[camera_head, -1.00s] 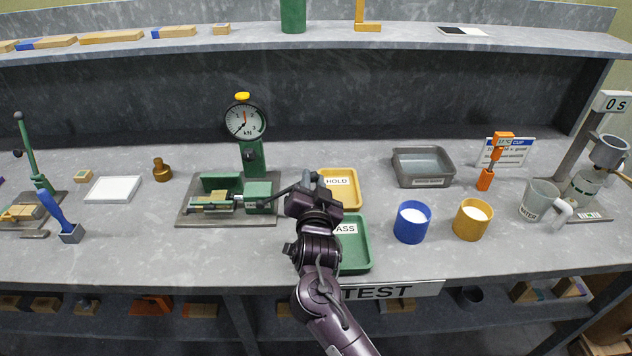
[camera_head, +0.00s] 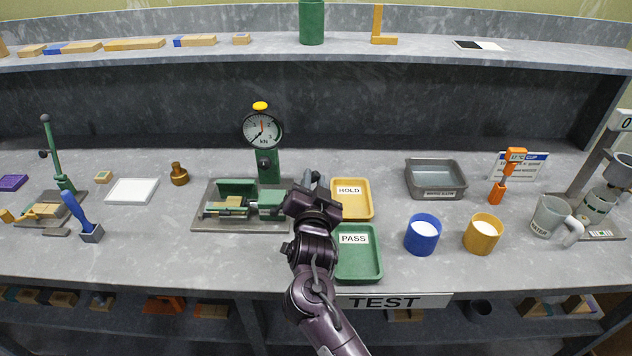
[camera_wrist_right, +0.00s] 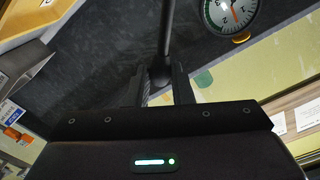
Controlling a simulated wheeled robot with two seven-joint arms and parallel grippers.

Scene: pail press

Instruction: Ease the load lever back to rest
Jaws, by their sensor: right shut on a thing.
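The green load press (camera_head: 268,167) stands on a grey plate left of centre in the head view, with a round dial (camera_head: 262,130) on its column and a wooden piece (camera_head: 230,203) in its bed. My right gripper (camera_head: 312,184) is at the press's right end. In the right wrist view, my right gripper (camera_wrist_right: 160,90) is shut on the dark knob end of the load lever (camera_wrist_right: 166,35), whose thin rod runs up out of the picture. In the head view the gripper hides most of the lever. The dial also shows in the wrist view (camera_wrist_right: 228,14). My left gripper is out of view.
A yellow HOLD tray (camera_head: 364,208) and a green PASS tray (camera_head: 372,268) lie right beside my right arm. A grey tray (camera_head: 436,194), blue cup (camera_head: 422,240) and yellow cup (camera_head: 482,238) stand further right. A brass weight (camera_head: 179,174) stands left of the press.

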